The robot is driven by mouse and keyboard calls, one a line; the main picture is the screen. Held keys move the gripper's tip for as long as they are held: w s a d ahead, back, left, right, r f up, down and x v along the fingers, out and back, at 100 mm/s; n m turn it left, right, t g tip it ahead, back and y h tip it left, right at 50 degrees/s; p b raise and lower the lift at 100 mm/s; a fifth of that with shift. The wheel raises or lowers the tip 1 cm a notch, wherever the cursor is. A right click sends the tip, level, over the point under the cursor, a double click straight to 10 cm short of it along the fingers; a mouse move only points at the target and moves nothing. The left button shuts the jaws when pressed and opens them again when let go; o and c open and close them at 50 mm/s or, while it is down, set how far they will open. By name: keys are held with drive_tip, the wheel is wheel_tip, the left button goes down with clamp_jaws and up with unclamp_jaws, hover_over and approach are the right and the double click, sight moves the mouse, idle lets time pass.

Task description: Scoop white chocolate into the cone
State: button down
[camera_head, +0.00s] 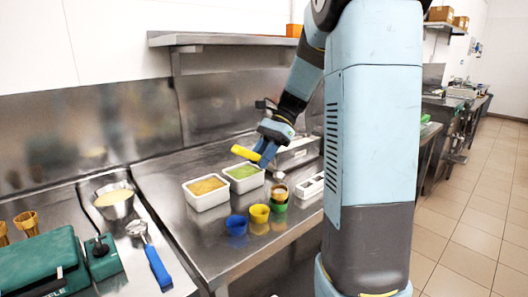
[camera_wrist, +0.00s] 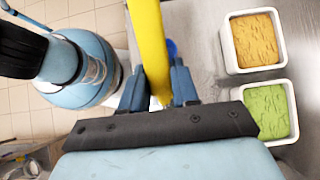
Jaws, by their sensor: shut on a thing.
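The handle also runs up between the fingers in the wrist view (camera_wrist: 150,50). I cannot clearly see the working end of this tool. Cone-like brown pieces (camera_head: 28,222) stand at the far left. A small tan, pale-topped piece (camera_head: 280,190) sits in a green cup (camera_head: 279,205); I cannot tell if it is a cone. A steel bowl (camera_head: 116,209) holds a pale cream mass, possibly the white chocolate.
White tubs of orange-brown (camera_head: 208,203) and green (camera_head: 243,187) contents stand side by side. A blue cup (camera_head: 236,225) and yellow cup (camera_head: 259,214) stand in front. A blue-handled scoop (camera_head: 157,266) and green machine (camera_head: 45,262) lie left. A shelf (camera_head: 220,40) overhangs the back.

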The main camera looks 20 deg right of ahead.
drive_tip(key=shift+s+a+f+t+h, duration=0.3)
drive_tip(key=shift+a+f+h, duration=0.35)
drive_tip(key=shift+h, duration=0.5)
drive_tip(key=shift+s+a+f+t+h, duration=0.15)
drive_tip(key=shift+a+f+t+h, duration=0.45)
drive_tip(key=shift+h, duration=0.5)
drive_tip(key=shift+s+a+f+t+h, duration=0.25)
drive_tip(key=shift+a+f+h, duration=0.35)
drive_tip(key=shift+a+h, duration=0.4)
drive_tip(key=shift+d, duration=0.15)
